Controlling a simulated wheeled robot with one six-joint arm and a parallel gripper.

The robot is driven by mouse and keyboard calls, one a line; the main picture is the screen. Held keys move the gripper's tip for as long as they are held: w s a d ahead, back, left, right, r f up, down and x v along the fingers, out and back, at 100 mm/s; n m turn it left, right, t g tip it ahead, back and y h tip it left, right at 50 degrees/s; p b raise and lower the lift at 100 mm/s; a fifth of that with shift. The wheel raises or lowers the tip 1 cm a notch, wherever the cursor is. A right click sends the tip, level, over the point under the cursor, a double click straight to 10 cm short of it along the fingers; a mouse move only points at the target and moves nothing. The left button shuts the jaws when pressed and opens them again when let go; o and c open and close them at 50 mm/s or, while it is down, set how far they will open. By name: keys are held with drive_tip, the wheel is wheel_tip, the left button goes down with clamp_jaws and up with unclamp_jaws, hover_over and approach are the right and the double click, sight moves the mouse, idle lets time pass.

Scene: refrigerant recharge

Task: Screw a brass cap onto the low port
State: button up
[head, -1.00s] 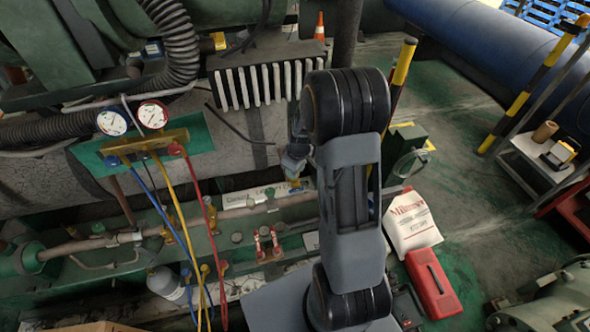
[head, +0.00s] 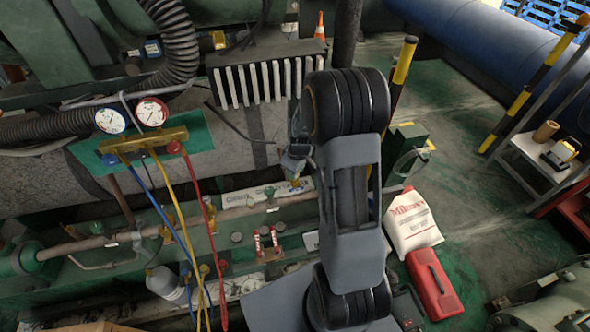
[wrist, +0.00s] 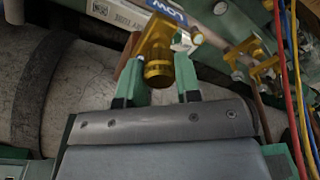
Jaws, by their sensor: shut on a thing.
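The low port (wrist: 158,38) is a brass fitting under a blue "LOW" tag (wrist: 168,10) in the wrist view. A ribbed brass cap (wrist: 158,74) lies in line with its end. Whether the two touch or are threaded together I cannot tell. My gripper (wrist: 158,72) has its green fingers on either side of the cap and is shut on it. In the head view my gripper (head: 296,166) is small and partly hidden behind my arm, beside the pipe. A bit of brass shows just below it, but the cap cannot be made out there.
A manifold (head: 145,141) with two gauges and blue, yellow and red hoses hangs at the left. The hoses (wrist: 292,90) pass close on the right in the wrist view, near another brass valve (wrist: 258,58). A white bag (head: 413,222) and a red case (head: 433,284) lie at the right.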

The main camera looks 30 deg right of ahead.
drive_tip(key=shift+f+b, duration=0.55)
drive_tip(key=shift+f, duration=0.1)
drive_tip(key=shift+m+p, duration=0.35)
drive_tip(key=shift+m, duration=1.45)
drive_tip(key=m, duration=0.3)
drive_tip(key=shift+h, duration=0.4)
drive_tip(key=shift+m, duration=0.3)
